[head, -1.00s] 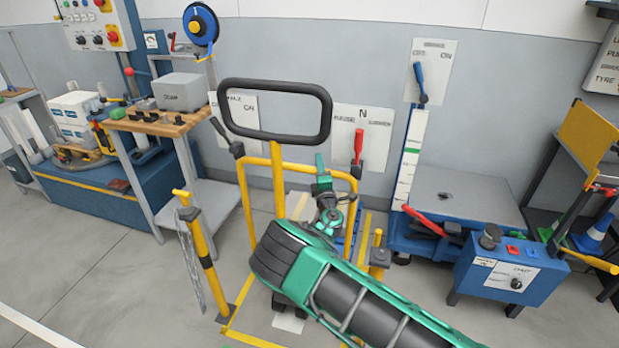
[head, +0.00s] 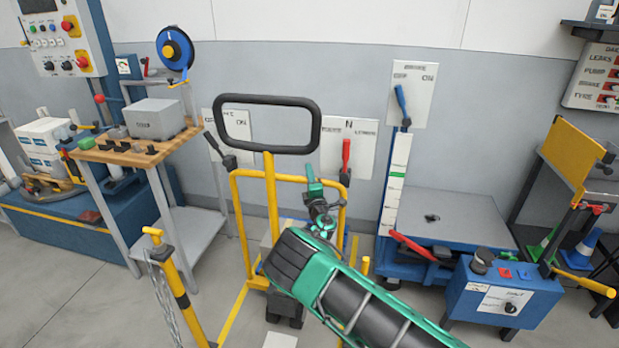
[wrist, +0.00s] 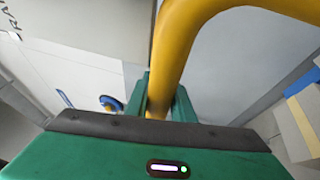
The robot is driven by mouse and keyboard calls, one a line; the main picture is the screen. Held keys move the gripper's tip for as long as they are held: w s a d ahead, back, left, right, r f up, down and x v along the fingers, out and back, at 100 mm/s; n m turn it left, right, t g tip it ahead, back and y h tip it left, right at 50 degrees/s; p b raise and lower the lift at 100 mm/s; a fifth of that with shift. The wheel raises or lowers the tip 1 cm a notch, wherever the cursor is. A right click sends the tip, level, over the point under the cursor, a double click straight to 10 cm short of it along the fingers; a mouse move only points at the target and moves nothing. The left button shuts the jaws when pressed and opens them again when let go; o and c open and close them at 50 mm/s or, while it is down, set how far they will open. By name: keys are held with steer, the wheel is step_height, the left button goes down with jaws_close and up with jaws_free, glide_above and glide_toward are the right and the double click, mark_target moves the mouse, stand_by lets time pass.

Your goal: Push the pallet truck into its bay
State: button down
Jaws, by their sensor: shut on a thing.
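The pallet truck has a yellow tube frame (head: 236,210) and a black loop handle (head: 218,122) above it. It stands upright ahead of me, facing the grey wall. My green gripper (head: 316,188) is shut on the frame's upper tube, right of the handle stem. In the wrist view the yellow tube (wrist: 180,50) passes between my fingers (wrist: 160,98). The bay shows as yellow floor lines (head: 232,316) around the truck, with a yellow post (head: 180,275) at its left mouth. My arm hides the truck's lower right and part of the bay.
A chain (head: 163,295) hangs from the left post. A workbench (head: 140,148) stands left. A blue platform scale (head: 455,215) and a blue box with a knob (head: 502,292) stand right. Levers on wall plates (head: 346,155) are behind the truck. A white floor patch (head: 280,341) lies below.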

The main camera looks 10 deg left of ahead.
steer(key=c, duration=1.9)
jaws_free()
steer(key=shift+w+d+f, duration=0.2)
steer(key=shift+d, duration=0.25)
steer(key=shift+c, duration=0.2)
steer(key=o, duration=0.4)
steer(key=shift+w+f, duration=0.1)
steer(key=shift+a, duration=0.3)
steer(key=v, duration=1.1)
steer(key=shift+a, duration=0.1)
